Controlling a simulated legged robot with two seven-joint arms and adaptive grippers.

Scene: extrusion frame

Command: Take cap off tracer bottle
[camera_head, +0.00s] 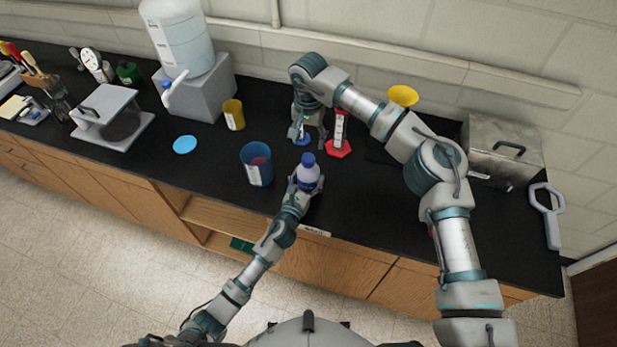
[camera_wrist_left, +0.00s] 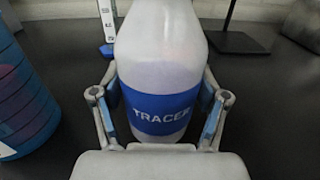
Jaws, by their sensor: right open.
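The tracer bottle (camera_head: 308,177) is a whitish bottle standing upright on the black counter, with its blue cap (camera_head: 308,158) on top. In the left wrist view the bottle (camera_wrist_left: 160,60) fills the middle and its blue label reads TRACER; the cap is out of that picture. My left gripper (camera_head: 305,185) has a finger on each side of the bottle at label height, with the pads (camera_wrist_left: 160,108) against it. My right gripper (camera_head: 309,135) is open, pointing down behind the bottle, apart from the cap.
A blue cup (camera_head: 256,165) stands just left of the bottle. A yellow cup (camera_head: 233,114) is farther left.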

